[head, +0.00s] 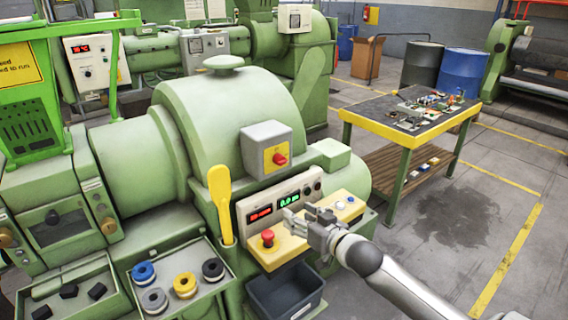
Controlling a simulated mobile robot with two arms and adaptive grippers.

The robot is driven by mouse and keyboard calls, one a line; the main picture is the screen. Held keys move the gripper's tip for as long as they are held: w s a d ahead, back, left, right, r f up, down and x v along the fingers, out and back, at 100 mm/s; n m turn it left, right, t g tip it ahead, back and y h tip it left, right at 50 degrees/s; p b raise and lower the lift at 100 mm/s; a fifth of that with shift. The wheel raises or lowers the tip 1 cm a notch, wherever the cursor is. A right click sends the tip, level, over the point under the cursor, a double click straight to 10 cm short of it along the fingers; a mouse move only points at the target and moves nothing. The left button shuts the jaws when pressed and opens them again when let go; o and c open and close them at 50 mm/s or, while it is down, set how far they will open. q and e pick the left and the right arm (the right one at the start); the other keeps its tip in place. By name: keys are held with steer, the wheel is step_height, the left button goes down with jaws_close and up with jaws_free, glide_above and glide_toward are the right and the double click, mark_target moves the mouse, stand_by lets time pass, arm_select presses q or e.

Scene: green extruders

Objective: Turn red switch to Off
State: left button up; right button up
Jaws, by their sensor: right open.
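The red switch (279,159) sits on a yellow plate on the front of a grey box (266,143), on the green extruder (222,110). The switch is small here and I cannot tell its exact setting. My right gripper (297,221) is open and empty. It reaches in from the lower right, in front of the control panel below and slightly right of the red switch, apart from it. It hides part of the yellow ledge. My left gripper is not in view.
A red mushroom button (268,237) stands on the yellow ledge, left of my right gripper. A yellow lever (221,200) rises left of the panel. A dark bin (286,291) is below. A workbench (408,122) with clutter stands behind right; floor at right is clear.

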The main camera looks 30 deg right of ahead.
mark_target(284, 163)
steer(key=w+d+r+t, duration=0.3)
steer(key=d+r, duration=0.1)
steer(key=r, duration=0.4)
steer(key=shift+y, duration=0.3)
steer(key=w+p, duration=0.2)
steer(key=w, duration=0.7)
steer(key=shift+r+p, duration=0.1)
steer(key=shift+p, duration=0.2)
steer(key=shift+w+a, duration=0.1)
steer(key=shift+w, duration=0.85)
steer(key=c, duration=1)
steer(key=shift+c, duration=0.2)
